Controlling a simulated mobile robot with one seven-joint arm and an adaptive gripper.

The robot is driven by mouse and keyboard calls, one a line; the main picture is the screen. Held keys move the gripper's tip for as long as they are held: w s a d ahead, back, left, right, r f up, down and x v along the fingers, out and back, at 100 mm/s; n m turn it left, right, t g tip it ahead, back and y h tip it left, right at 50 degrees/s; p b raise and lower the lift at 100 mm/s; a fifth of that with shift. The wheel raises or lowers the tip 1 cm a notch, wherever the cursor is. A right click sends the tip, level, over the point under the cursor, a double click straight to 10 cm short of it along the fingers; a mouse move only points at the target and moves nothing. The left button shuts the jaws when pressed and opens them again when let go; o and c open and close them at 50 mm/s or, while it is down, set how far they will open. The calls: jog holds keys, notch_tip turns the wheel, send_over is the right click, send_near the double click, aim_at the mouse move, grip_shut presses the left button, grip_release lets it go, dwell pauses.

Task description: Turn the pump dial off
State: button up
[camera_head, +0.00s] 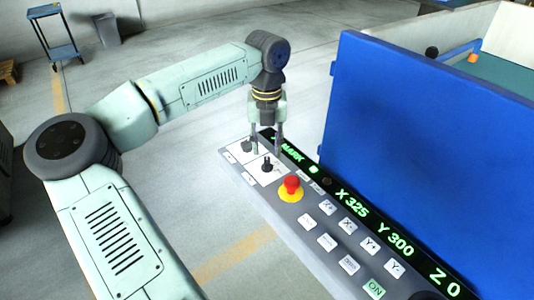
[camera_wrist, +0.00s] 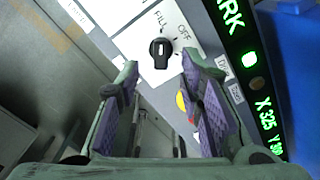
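A black dial (camera_wrist: 161,52) stands on a white plate on the control panel, with the words FILL and OFF beside it. It is long from top to bottom in the wrist view; which end is its pointer I cannot tell. In the head view a black dial (camera_head: 267,166) stands just left of the red stop button. My gripper (camera_head: 267,149) points down over the panel's left end. Its fingers (camera_wrist: 158,75) are spread apart with nothing between them, and the dial shows just past the fingertips. A second dial (camera_head: 246,147) is partly hidden by a finger.
A red stop button (camera_head: 291,185) on a yellow base stands right of the dial. The panel (camera_head: 308,265) has several white keys and a green display strip (camera_head: 395,245). A tall blue board (camera_head: 420,130) rises behind the panel. Open floor lies to the left.

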aim_at(267, 160)
jog(key=shift+f+p, duration=0.5)
jog(key=shift+f, duration=1.9)
grip_shut()
